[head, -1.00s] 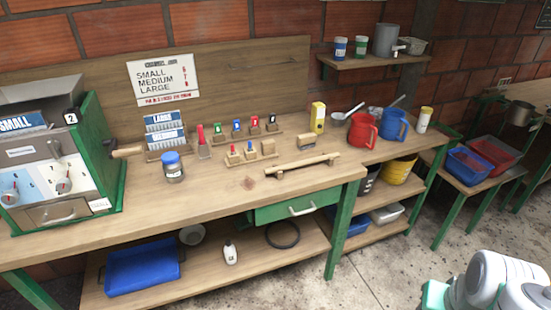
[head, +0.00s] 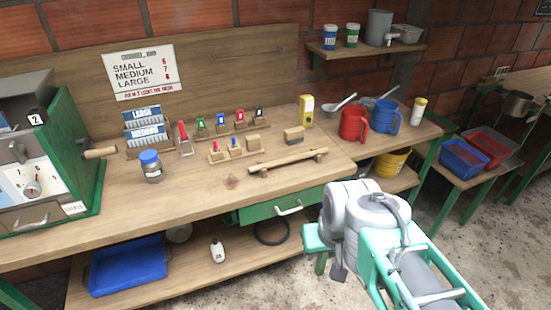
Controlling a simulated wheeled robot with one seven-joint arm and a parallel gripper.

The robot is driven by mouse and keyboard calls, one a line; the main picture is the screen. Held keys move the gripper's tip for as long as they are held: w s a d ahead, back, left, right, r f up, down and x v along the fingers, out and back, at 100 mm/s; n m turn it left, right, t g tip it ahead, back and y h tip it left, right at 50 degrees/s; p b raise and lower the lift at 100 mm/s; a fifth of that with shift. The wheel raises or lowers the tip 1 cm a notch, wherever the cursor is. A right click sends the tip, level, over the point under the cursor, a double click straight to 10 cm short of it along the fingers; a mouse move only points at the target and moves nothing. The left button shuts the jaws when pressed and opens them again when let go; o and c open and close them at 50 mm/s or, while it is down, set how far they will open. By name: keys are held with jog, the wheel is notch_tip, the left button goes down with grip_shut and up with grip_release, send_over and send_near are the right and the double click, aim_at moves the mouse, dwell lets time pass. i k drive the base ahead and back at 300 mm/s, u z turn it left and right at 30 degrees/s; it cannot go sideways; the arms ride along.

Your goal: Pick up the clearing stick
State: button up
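The clearing stick (head: 288,162) appears to be the long pale wooden rod near the front right of the workbench (head: 200,205). My arm (head: 372,215), white and mint green, reaches in from the lower right, in front of the bench's right end. It is apart from the stick in the picture. I cannot make out the fingers of my gripper, so its opening is not clear.
Small wooden blocks and coloured stamps (head: 235,149) stand behind the stick. A blue-lidded jar (head: 150,167) is to its left. A red jug (head: 353,125), a blue jug (head: 387,117) and a yellow box (head: 306,111) are behind right. A green drawer (head: 285,208) is below. Bare bench top lies left of the stick.

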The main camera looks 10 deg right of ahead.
aim_at(293, 158)
jog(key=z, duration=1.15)
jog(key=i, duration=1.1)
jog(key=u, duration=3.75)
